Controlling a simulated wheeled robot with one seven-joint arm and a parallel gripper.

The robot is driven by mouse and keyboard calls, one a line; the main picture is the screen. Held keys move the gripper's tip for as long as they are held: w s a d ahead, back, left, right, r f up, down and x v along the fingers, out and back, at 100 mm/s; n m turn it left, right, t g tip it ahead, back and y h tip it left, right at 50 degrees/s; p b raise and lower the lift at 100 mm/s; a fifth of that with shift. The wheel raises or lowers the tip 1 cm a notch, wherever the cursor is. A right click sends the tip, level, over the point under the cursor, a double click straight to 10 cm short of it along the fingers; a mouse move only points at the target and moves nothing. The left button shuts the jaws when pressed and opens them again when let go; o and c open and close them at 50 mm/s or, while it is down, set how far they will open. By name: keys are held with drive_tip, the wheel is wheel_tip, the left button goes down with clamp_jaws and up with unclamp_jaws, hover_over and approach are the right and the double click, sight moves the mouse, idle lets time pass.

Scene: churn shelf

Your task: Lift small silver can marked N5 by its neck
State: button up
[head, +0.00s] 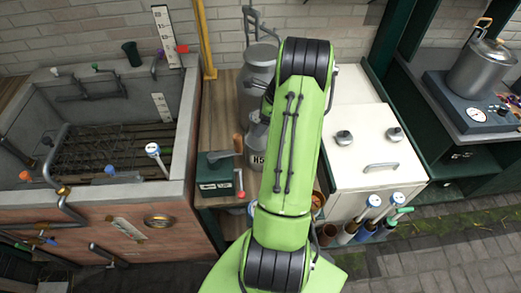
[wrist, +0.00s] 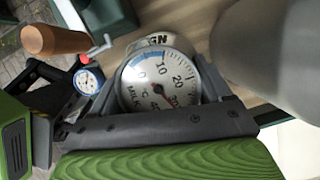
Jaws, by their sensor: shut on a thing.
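The small silver can (head: 257,138) stands on the wooden shelf in the head view, partly hidden behind my green arm. A pale tag at its lower front looks like N5. In the wrist view the can's label (wrist: 158,40) shows upside down beyond a round milk thermometer dial (wrist: 158,82). My gripper (wrist: 161,66) has a finger on each side of the dial and is shut on the can. The dial hides the neck and the exact contact. In the head view my arm covers the gripper. I cannot tell whether the can is clear of the shelf.
A large grey churn (head: 258,75) stands close behind the can; its grey side fills the right of the wrist view (wrist: 270,55). A green box (head: 213,177) with a wooden handle (head: 238,143) is close on the left. A white cabinet (head: 370,155) is on the right.

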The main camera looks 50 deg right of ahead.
clamp_jaws()
drive_tip(key=shift+r, duration=0.1)
